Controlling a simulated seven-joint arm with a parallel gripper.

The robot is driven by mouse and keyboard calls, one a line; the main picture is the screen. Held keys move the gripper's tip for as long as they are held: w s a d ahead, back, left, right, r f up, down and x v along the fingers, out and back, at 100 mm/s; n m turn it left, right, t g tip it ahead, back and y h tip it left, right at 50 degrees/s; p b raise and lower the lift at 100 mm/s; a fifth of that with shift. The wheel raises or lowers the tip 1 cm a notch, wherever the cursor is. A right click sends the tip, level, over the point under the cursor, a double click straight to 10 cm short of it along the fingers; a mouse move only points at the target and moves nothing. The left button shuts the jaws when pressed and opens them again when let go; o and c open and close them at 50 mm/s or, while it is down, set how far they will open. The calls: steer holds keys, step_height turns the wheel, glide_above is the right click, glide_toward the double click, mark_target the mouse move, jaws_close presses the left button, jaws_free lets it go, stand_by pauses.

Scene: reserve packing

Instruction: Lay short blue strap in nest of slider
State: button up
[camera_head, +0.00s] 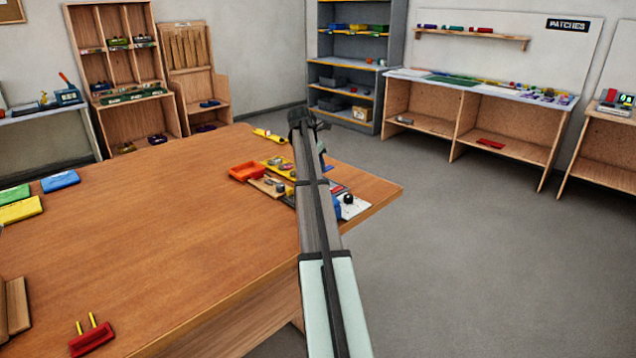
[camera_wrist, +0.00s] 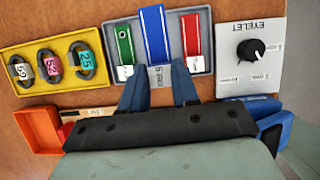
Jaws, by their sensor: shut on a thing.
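In the wrist view, a blue strap (camera_wrist: 156,35) with a pale, printed end lies between a green strap (camera_wrist: 124,45) and a red strap (camera_wrist: 193,36). All three lie over a grey tray (camera_wrist: 174,66), and the blue one reaches past its far edge. My gripper (camera_wrist: 160,82) has its blue fingers on either side of the blue strap's pale near end and is shut on it. Whether the strap rests on the tray or hangs just above it, I cannot tell. No part is clearly marked as the slider.
A yellow tray (camera_wrist: 18,57) with numbered tags and an orange bin (camera_wrist: 38,130) are left of the grey tray. A white EYELET panel (camera_wrist: 235,80) with a black knob (camera_wrist: 250,50) is on the right, near the table edge. The table (camera_head: 160,220) has wide bare room.

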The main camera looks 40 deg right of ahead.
steer(key=shift+f, duration=3.15)
steer(key=shift+f, duration=0.2)
steer(key=o, duration=1)
steer(key=v, duration=1.4)
steer(key=shift+f, duration=0.1)
